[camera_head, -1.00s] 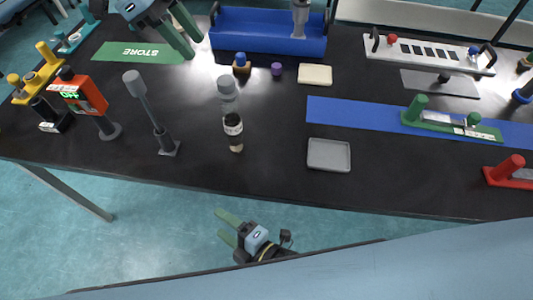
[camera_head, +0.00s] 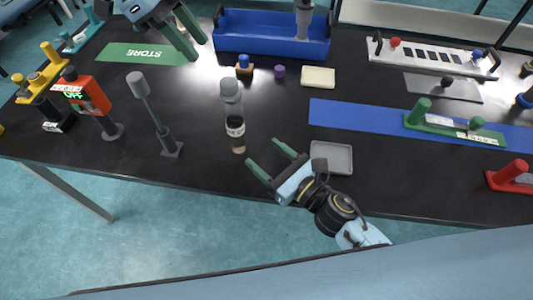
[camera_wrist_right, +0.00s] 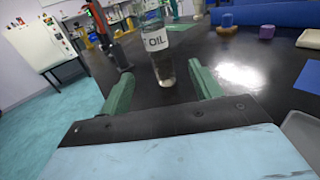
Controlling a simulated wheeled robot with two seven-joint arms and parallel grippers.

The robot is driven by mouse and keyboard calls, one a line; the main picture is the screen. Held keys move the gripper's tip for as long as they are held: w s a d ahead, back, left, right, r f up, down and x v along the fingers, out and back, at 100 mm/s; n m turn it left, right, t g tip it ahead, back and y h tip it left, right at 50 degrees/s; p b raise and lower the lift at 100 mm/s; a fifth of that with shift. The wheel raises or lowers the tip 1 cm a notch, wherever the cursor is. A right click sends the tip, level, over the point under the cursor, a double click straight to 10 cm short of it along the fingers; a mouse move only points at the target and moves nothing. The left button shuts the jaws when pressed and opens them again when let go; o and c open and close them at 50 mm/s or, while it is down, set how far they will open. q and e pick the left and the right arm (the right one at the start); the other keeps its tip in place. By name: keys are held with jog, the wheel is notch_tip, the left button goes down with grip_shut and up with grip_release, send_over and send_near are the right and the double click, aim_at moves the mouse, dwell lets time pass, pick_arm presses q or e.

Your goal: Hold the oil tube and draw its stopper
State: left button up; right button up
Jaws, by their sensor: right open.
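My left gripper (camera_head: 200,49) is open and empty, above the table beyond the tube.
A grey post (camera_head: 152,110) stands left of the tube, beyond it a red device (camera_head: 90,92). A grey tray (camera_head: 331,157) lies right of the tube, near my right gripper. A blue bin (camera_head: 270,45), a purple piece (camera_head: 279,71) and a cream block (camera_head: 318,77) are behind.

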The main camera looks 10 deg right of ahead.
aim_at(230, 126)
jog(key=x, duration=1.3)
jog(key=shift+w+a, duration=0.1)
jog(key=shift+a, duration=0.05)
